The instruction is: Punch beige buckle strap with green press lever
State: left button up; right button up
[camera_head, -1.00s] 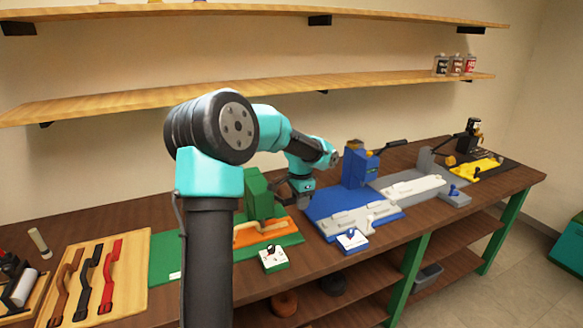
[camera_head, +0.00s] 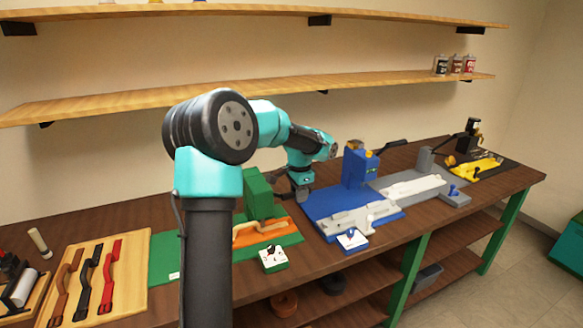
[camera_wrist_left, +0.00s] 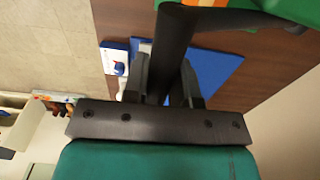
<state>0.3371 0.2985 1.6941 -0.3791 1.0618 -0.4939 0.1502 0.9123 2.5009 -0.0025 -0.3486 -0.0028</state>
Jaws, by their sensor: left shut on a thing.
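The green press (camera_head: 259,194) stands on a green base at the middle of the bench, partly hidden by my left arm. A light orange-tan strap (camera_head: 246,229), perhaps the beige buckle strap, lies in the fixture in front of it; its far end is hard to make out. My left gripper (camera_head: 302,196) is just right of the press head. In the left wrist view, its fingers (camera_wrist_left: 163,75) are shut around a dark bar, the green press lever (camera_wrist_left: 175,42). My right gripper is not in view.
A blue press (camera_head: 357,168) with a grey fixture stands close to the right. A wooden board (camera_head: 122,262) holds brown, black and red straps at left. Shelves hang above.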

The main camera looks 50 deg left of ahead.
pick_arm(q)
jog(key=shift+w+a+r, duration=0.1)
jog(key=shift+a+r, duration=0.15)
jog(key=shift+r, duration=0.25)
jog(key=shift+w+a+r, duration=0.1)
jog(key=shift+a+r, duration=0.1)
jog(key=shift+r, duration=0.25)
jog(key=shift+a, duration=0.1)
jog(key=shift+w+a+r, duration=0.15)
jog(key=shift+a+r, duration=0.5)
jog(key=shift+r, duration=0.1)
jog(key=shift+a+r, duration=0.1)
jog(key=shift+w+a+r, duration=0.2)
jog(key=shift+a+r, duration=0.4)
jog(key=shift+r, duration=0.1)
jog(key=shift+a+r, duration=0.1)
jog(key=shift+w+a+r, duration=0.25)
jog(key=shift+a+r, duration=0.25)
jog(key=shift+r, duration=0.15)
jog(key=shift+o, duration=1)
jog(key=shift+a+r, duration=0.15)
